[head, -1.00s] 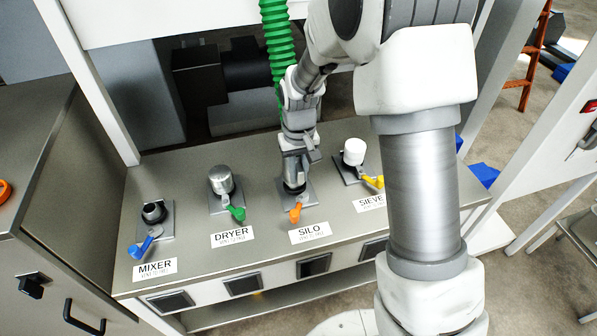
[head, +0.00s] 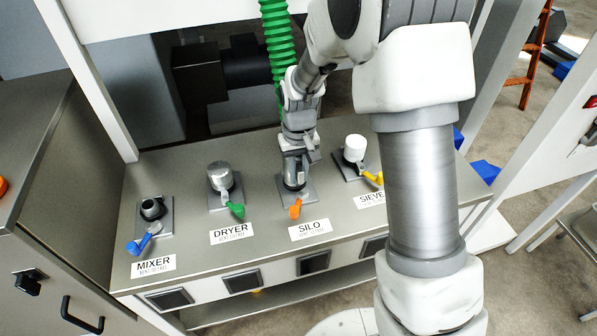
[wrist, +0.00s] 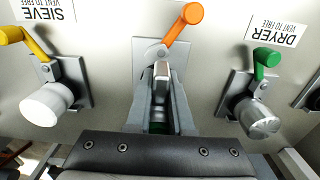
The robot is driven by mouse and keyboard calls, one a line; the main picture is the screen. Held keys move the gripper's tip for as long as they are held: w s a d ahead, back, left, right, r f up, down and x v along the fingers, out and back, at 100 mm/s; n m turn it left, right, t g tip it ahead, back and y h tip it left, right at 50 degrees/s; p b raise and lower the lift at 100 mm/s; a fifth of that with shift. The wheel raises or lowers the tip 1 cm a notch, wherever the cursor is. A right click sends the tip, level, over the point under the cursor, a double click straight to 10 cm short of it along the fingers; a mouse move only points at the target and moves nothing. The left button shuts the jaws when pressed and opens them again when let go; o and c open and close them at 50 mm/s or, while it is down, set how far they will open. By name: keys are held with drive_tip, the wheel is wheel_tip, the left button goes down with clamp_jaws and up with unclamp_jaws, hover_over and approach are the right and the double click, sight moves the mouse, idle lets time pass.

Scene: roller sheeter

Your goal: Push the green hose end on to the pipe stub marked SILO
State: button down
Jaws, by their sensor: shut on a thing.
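The green hose (head: 278,40) hangs from above and passes down behind my arm. The SILO stub (head: 293,184) is largely covered by the gripper, behind the SILO label (head: 309,230). I cannot tell whether the hose end is around the stub or just above it. The orange lever (head: 295,207) points toward the front.
The DRYER stub (head: 220,176) with a metal cap and green lever stands left of SILO. The SIEVE stub (head: 355,149) with a white cap and yellow lever stands right. The MIXER stub (head: 152,208) is uncapped at far left. A white frame post (head: 88,80) rises at left.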

drive_tip(key=shift+f, duration=0.15)
drive_tip(key=c, duration=0.7)
unclamp_jaws()
drive_tip(key=shift+f, duration=0.1)
wheel_tip(320, 180, up, 18)
drive_tip(key=shift+f+p, duration=0.2)
drive_tip(key=shift+p, duration=0.8)
drive_tip(key=shift+s, duration=0.1)
